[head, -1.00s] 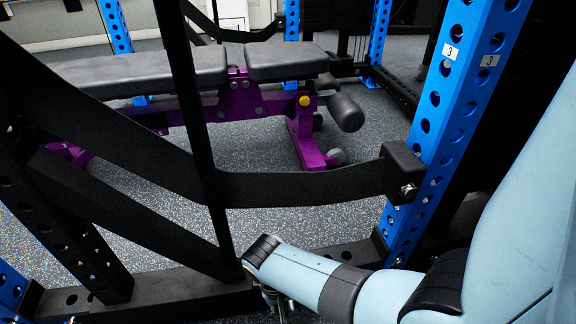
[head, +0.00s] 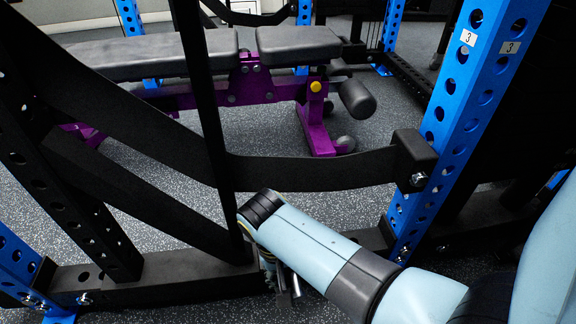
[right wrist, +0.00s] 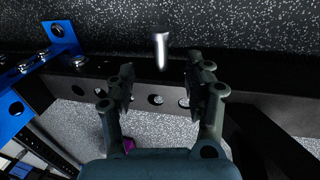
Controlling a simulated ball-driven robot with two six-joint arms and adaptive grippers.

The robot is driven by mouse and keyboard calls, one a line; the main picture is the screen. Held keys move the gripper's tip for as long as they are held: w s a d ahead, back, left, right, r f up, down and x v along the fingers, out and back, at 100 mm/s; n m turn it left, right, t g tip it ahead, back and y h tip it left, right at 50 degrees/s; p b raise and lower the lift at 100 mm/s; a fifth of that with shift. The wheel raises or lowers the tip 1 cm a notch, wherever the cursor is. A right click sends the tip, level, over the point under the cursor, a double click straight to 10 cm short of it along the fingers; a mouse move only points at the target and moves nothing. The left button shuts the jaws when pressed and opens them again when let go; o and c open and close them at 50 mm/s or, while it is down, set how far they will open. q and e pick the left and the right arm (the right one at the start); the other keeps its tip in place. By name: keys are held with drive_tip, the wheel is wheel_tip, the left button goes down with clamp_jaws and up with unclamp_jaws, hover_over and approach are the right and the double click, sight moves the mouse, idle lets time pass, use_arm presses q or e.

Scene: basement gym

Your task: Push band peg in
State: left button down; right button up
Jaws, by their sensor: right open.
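The band peg (right wrist: 161,48) is a silver pin with a wide round head. In the head view the right gripper (head: 280,282) points down beside the lower black beam (head: 190,285), partly hidden by my wrist. My left gripper is not in view.
A dark upright bar (head: 205,100) and slanted members stand left. A purple-framed bench (head: 160,55) is behind, on speckled floor.

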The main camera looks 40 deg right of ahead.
drive_tip(key=shift+w+a+r, duration=0.1)
drive_tip(key=shift+a+r, duration=0.05)
drive_tip(key=shift+r, duration=0.95)
drive_tip(key=shift+w+a+r, duration=0.1)
drive_tip(key=shift+a+r, duration=0.05)
drive_tip(key=shift+r, duration=0.9)
